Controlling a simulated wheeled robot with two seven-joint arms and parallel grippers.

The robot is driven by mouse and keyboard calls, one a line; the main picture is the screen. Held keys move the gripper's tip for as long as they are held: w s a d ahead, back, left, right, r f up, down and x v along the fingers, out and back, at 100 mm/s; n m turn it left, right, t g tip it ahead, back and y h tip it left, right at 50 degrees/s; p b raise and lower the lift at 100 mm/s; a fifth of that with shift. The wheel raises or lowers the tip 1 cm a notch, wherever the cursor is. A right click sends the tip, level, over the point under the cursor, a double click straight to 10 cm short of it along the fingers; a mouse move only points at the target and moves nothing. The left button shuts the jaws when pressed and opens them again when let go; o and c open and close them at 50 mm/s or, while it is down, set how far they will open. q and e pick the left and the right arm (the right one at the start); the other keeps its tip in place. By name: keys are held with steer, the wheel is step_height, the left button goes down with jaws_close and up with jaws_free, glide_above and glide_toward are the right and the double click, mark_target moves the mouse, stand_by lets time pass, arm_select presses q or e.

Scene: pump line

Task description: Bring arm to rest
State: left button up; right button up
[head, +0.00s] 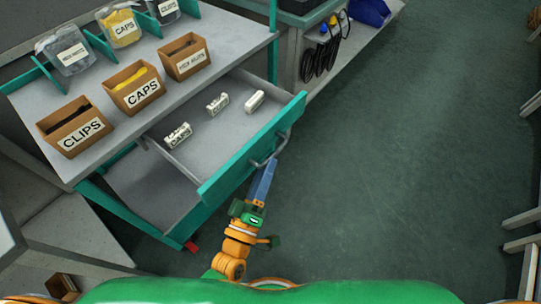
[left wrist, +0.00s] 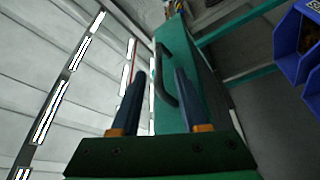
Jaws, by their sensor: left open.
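My left gripper (head: 268,164) is open at the front of a pulled-out drawer with a teal front (head: 240,155). Its fingertips are close to the grey drawer handle (head: 270,149). In the left wrist view the two fingers of the left gripper (left wrist: 158,75) stand apart, and the dark curved handle (left wrist: 167,78) shows between them. Whether they touch it I cannot tell. My right gripper is not in view.
The drawer holds several small white labelled pieces (head: 217,104). Above it, a grey shelf carries open boxes labelled CLIPS (head: 82,130), CAPS (head: 141,92) and a third box (head: 186,60). Open dark green floor (head: 400,170) lies to the right.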

arm_select(q)
steer(key=v, duration=0.3)
steer(key=shift+s, duration=0.1)
steer(key=s+a+f+m+g+y+p, duration=0.1)
steer(key=s+a+f+m+g+p, duration=0.15)
steer(key=f, duration=0.25)
steer(key=s+a+f+m+g+y+p, duration=0.1)
steer(key=s+f+m+g+p, duration=0.1)
steer(key=f+g, duration=0.3)
steer(key=s+a+f+m+g+y+p, duration=0.1)
steer(key=s+a+f+m+g+p, duration=0.15)
steer(key=f, duration=0.35)
steer(key=s+a+f+m+g+y+p, duration=0.1)
steer(key=s+a+f+g, duration=0.3)
steer(key=s, duration=0.5)
steer(key=s+a+f+m+g+y+p, duration=0.2)
steer(key=s+a, duration=0.4)
steer(key=s, duration=0.3)
step_height(320, 180, down, 3)
steer(key=shift+s+a+r+m+g+y+p, duration=0.15)
steer(key=shift+s+m+g+y+p, duration=0.3)
steer(key=shift+g, duration=0.65)
